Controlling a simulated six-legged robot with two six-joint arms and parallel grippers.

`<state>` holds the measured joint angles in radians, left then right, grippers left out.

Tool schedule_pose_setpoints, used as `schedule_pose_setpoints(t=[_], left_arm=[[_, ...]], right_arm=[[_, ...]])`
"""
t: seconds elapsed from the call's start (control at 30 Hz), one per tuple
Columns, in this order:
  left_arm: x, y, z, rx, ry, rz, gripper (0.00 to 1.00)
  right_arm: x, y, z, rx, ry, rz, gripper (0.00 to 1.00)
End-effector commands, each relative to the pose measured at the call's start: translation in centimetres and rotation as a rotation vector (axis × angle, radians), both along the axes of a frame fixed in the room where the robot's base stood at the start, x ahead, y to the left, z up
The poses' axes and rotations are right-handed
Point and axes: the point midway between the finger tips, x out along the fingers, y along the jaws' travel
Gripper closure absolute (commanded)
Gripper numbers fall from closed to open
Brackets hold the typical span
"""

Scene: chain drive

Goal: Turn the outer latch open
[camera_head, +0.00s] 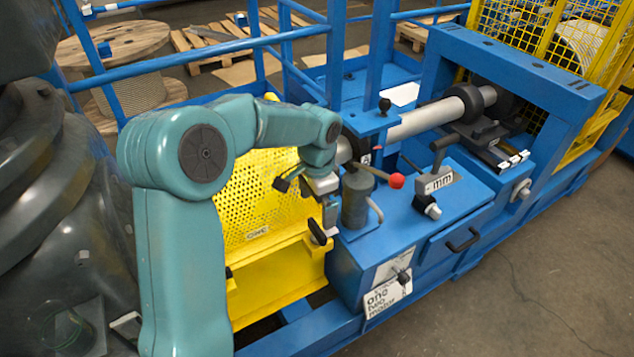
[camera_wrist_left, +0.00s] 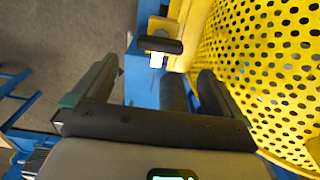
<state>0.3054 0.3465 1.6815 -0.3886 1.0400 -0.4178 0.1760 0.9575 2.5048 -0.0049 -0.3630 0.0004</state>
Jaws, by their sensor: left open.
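My left gripper (camera_head: 327,212) is just above the handle in the head view. Its two fingers are spread with nothing between them in the wrist view (camera_wrist_left: 157,75). Contact with the latch does not show. My right gripper is not in view.
The yellow guard fills the right of the wrist view. A grey cylinder (camera_head: 355,200) and a red-knobbed lever (camera_head: 395,181) stand close right of my gripper, on the blue machine housing (camera_head: 420,230). Blue rails (camera_head: 200,62) run behind my arm. Open floor (camera_head: 560,270) lies at right.

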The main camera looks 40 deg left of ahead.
Motion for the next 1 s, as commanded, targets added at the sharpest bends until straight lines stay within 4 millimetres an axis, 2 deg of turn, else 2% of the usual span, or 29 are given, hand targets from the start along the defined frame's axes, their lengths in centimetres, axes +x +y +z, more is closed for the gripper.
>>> schedule_pose_setpoints(t=[0.03,0.1,0.2,0.33,0.5,1.0], left_arm=[[0.1,0.0,1.5,0.001,-0.006,0.0,0.0],[0.1,0.0,3.1,0.002,-0.004,0.0,0.0],[0.1,0.0,5.0,0.0,-0.003,-0.001,0.0],[0.0,0.0,6.5,0.0,0.0,-0.001,0.0],[0.0,0.0,7.2,-0.001,0.001,-0.001,0.0],[0.0,0.0,7.0,-0.001,0.002,-0.001,0.0]], right_arm=[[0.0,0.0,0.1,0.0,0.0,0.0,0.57],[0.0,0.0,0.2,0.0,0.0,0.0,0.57],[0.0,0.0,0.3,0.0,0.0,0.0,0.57],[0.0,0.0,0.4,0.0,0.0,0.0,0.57],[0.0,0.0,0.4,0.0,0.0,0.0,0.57],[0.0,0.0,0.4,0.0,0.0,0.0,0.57]])
